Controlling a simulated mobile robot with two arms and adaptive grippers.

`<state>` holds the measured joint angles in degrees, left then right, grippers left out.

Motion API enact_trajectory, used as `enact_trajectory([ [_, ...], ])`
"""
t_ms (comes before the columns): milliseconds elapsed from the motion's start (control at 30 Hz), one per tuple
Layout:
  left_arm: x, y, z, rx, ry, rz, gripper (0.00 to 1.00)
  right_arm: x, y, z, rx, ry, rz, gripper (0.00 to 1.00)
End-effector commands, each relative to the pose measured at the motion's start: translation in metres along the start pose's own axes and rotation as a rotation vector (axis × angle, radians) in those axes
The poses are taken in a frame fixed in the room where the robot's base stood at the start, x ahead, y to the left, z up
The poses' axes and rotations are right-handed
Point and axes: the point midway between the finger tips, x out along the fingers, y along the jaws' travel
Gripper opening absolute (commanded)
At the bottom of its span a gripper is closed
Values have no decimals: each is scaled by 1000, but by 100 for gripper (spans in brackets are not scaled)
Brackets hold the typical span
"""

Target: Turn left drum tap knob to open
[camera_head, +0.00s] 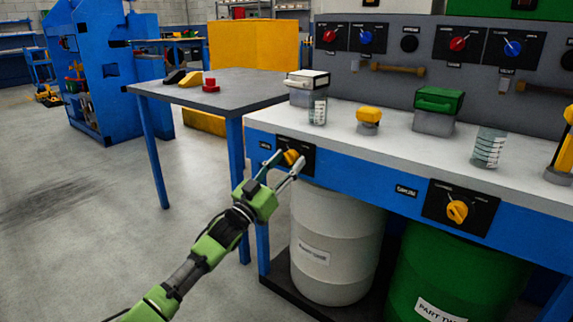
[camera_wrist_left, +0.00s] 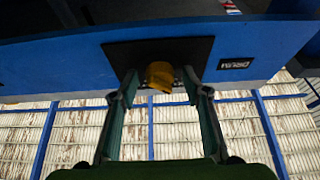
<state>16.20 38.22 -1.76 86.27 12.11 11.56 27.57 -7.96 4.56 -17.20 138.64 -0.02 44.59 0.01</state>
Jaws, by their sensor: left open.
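The left drum tap knob (camera_head: 291,157) is yellow and sits on a black plate on the blue front edge of the workbench. It also shows in the left wrist view (camera_wrist_left: 160,76), between the fingertips. My left gripper (camera_head: 287,162) is open, with one finger on each side of the knob. In the left wrist view the left gripper (camera_wrist_left: 160,84) has its fingertips close beside the knob; I cannot tell whether they touch it. The plate's markings are partly hidden by the fingers. My right gripper is not in view.
A second yellow knob (camera_head: 457,211) is on the right of the bench front. A white drum (camera_head: 335,240) and a green drum (camera_head: 455,275) stand under the bench. Cups and lidded containers stand on the benchtop (camera_head: 390,140). A grey table (camera_head: 225,90) stands behind left.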

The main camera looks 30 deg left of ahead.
Motion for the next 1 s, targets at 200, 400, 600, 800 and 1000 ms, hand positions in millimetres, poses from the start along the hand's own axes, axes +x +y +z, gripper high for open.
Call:
enact_trajectory([
  [200, 0, 0, 0, 0, 0, 0, 5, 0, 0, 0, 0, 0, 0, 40],
  [400, 0, 0, 0, 4, -1, 1, 5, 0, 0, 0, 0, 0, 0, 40],
  [600, 0, -1, 0, 46, -2, 18, 5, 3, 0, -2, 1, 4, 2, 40],
  [800, 1, -2, -2, 154, -3, 62, 5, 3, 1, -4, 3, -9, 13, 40],
  [1000, 1, -4, -2, 315, -4, 129, 5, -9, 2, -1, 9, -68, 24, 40],
])
